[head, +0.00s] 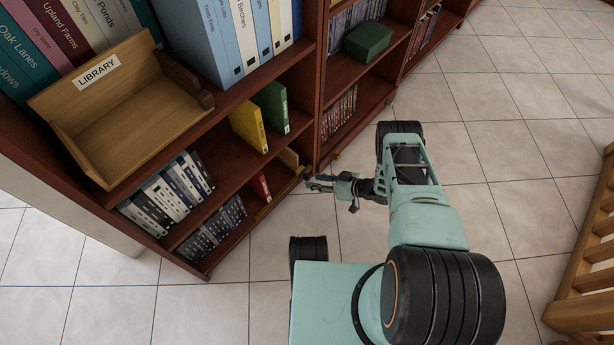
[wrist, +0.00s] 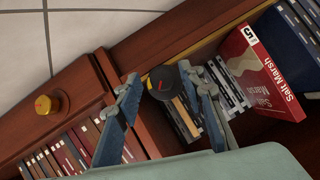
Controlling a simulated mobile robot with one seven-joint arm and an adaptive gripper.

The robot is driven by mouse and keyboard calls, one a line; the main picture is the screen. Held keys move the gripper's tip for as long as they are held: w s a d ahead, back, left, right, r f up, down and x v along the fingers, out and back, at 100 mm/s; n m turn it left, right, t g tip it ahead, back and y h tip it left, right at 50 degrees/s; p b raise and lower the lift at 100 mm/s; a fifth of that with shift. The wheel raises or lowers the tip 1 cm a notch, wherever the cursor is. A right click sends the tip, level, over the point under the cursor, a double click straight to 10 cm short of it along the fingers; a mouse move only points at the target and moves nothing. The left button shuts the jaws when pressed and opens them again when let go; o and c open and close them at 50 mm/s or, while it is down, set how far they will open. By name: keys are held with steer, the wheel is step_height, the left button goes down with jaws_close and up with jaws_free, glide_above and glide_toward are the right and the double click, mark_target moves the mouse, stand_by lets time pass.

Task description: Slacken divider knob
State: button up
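A round dark knob (wrist: 163,82) with an orange-yellow rim and a small red mark shows in the wrist view at the shelf's front edge. My gripper (wrist: 160,85) has its two blue-grey fingers apart, one on each side of this knob. Small gaps seem to separate the fingers from it; contact is not clear. A second knob (wrist: 48,104), yellow with a reddish centre, sits on the wood to the left. In the head view my gripper (head: 316,184) is beside the lower shelf of the bookcase (head: 308,90); the dark knob cannot be made out there.
A red "Salt Marsh" book (wrist: 262,75) and several grey cases stand right of the knob. Brown and red books (wrist: 75,150) fill the shelf at lower left. In the head view a wooden LIBRARY tray (head: 130,125) sits higher up. Tiled floor (head: 500,120) is open to the right.

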steer(key=shift+w+a, duration=0.75)
steer(key=shift+a, duration=0.2)
steer(key=c, duration=0.9)
steer(key=shift+o, duration=0.2)
steer(key=shift+a+r+n+t+p, duration=0.1)
steer(key=shift+r+n+t+p, duration=0.2)
steer(key=shift+p, duration=0.45)
steer(key=shift+s+a+f+n+t+h+p, duration=0.1)
steer(key=shift+s+n+t+h+p, duration=0.2)
steer(key=shift+n+t+h+p, duration=0.75)
steer(key=shift+a+n+p, duration=0.1)
steer(key=shift+n+p, duration=0.15)
steer(key=shift+p, duration=0.35)
steer(key=shift+f+n+t+h+b, duration=0.3)
steer(key=shift+n+t+h+b, duration=0.1)
steer(key=shift+t, duration=0.25)
steer(key=o, duration=1.1)
steer(key=shift+r, duration=0.15)
